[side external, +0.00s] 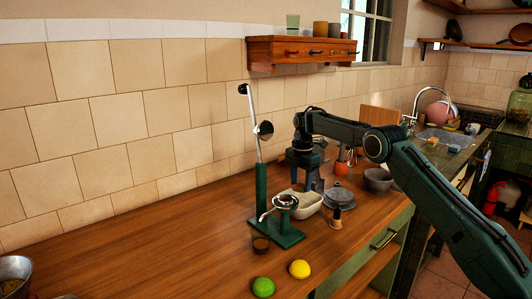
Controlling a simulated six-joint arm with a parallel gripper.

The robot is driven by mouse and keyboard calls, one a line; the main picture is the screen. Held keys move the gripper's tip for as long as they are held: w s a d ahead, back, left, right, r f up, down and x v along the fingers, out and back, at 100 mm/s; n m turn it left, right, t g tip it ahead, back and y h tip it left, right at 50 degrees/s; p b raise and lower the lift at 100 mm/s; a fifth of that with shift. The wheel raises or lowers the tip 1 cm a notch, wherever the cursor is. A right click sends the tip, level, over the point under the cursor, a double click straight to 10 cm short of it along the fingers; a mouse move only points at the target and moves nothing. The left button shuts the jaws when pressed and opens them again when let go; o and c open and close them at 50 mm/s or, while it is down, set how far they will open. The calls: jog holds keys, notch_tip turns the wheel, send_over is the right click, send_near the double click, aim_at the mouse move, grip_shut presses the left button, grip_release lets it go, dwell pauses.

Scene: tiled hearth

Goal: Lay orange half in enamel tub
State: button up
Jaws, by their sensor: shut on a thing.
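The enamel tub is most likely the cream oblong tub (309,208) on the wooden counter, right of the green stand. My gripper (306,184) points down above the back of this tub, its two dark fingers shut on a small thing. That thing is mostly hidden by the fingers and too small to make out. I take it to be the orange half, since no orange half shows elsewhere. I cannot tell how high it is above the tub.
A green stand (262,215) with a tall pale lever is close left of the tub. The left counter is mostly clear.

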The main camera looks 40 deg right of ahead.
jog(key=shift+f, duration=1)
jog(key=o, duration=1.1)
jog(key=shift+r, duration=3.7)
